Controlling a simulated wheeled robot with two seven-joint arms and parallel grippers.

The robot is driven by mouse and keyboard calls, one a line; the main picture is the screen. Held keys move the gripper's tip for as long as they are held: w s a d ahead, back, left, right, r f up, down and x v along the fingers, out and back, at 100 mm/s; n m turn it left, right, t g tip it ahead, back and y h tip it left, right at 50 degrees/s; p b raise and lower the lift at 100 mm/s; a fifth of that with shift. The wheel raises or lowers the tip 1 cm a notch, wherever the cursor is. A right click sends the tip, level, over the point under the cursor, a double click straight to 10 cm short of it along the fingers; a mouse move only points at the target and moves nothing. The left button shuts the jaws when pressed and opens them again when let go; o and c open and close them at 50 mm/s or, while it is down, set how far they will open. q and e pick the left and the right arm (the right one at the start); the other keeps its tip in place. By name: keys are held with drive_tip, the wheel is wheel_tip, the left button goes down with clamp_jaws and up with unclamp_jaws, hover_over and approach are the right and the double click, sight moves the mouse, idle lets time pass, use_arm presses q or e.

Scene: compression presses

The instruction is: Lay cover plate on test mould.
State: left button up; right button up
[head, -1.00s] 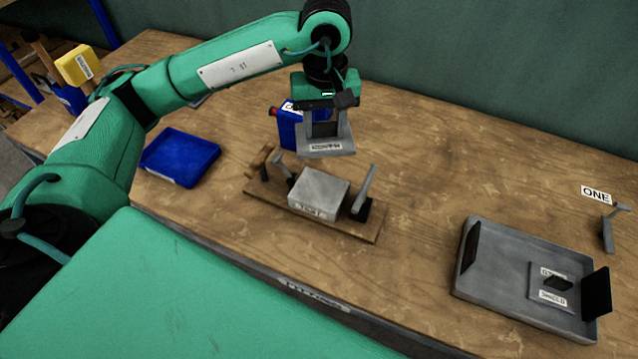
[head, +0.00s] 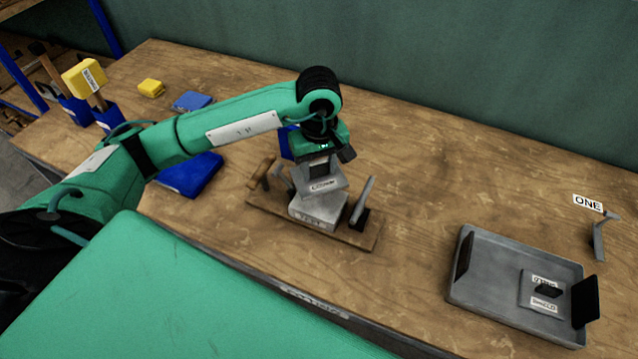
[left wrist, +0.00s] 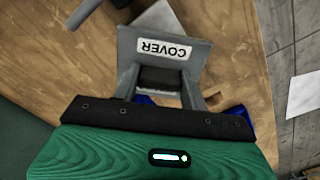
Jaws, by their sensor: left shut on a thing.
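The grey cover plate (head: 337,186), labelled COVER, is held in my left gripper (head: 320,168). It also shows in the left wrist view (left wrist: 127,42) just beyond the fingers. The grey test mould (head: 312,214) sits on a wooden base board (head: 363,237) between upright grey levers. The plate is over the mould and hides much of its top; it looks turned relative to the mould. I cannot tell whether the two touch. A light grey part of the mould (left wrist: 157,17) shows past the plate in the left wrist view. My right gripper is not in view.
A grey tray (head: 480,305) at the right holds a labelled plate with a black grip. Grey levers (head: 364,195) stand close beside the mould. A blue tray (head: 190,180) lies to the left. The table between the board and the grey tray is clear.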

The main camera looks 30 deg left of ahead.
sight(319, 176)
use_arm(q)
wheel_tip(319, 176, down, 4)
drive_tip(key=shift+f+p, duration=0.1)
drive_tip(key=shift+p, duration=0.25)
wheel_tip(319, 176, down, 3)
drive_tip(key=shift+r+p, duration=0.1)
drive_tip(key=shift+p, duration=0.4)
drive_tip(key=shift+f, duration=0.35)
drive_tip(key=shift+f, duration=0.1)
drive_tip(key=shift+f+b, duration=0.1)
drive_tip(key=shift+b, duration=0.25)
drive_tip(key=o, duration=1.4)
